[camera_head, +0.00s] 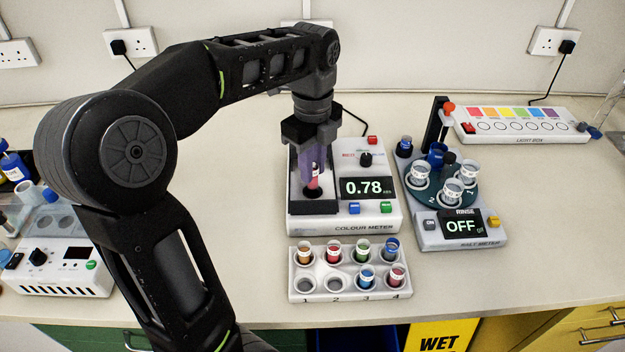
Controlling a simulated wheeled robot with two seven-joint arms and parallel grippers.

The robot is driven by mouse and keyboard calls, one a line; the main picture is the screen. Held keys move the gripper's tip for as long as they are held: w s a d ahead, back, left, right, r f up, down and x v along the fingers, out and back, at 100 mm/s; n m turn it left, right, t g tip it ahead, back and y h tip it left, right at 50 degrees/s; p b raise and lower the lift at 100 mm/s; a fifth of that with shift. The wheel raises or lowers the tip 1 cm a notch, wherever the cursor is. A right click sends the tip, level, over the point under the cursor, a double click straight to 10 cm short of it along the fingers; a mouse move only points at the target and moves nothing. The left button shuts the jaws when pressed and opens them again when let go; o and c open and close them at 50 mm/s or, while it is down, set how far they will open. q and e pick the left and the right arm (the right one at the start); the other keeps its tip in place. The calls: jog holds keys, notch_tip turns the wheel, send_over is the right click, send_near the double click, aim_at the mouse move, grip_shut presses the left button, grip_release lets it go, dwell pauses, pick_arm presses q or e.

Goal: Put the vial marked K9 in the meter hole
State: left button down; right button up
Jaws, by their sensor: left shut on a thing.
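The colour meter (375,217) stands in the middle of the bench, its display reading 0.78. My left gripper (314,165) points down over the meter's dark left well and is shut on a vial (314,182) with red content. The vial is upright at the meter hole (313,193); its lower end meets the dark opening, and I cannot tell how deep it sits. The gripper fingers hide its upper part, and its mark is too small to read. My right gripper is not in view.
A white rack (320,296) in front of the meter holds several coloured vials; its two front left holes are empty. A rinse device (480,240) reading OFF stands right. A light box (525,125) lies behind it. Another white device (60,275) stands left.

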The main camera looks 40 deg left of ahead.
pick_arm(q)
jog(key=shift+f, duration=1.95)
jog(key=shift+f, duration=0.3)
jog(key=c, duration=1.3)
grip_release()
jog(key=shift+o, duration=0.2)
jog(key=shift+r, duration=0.1)
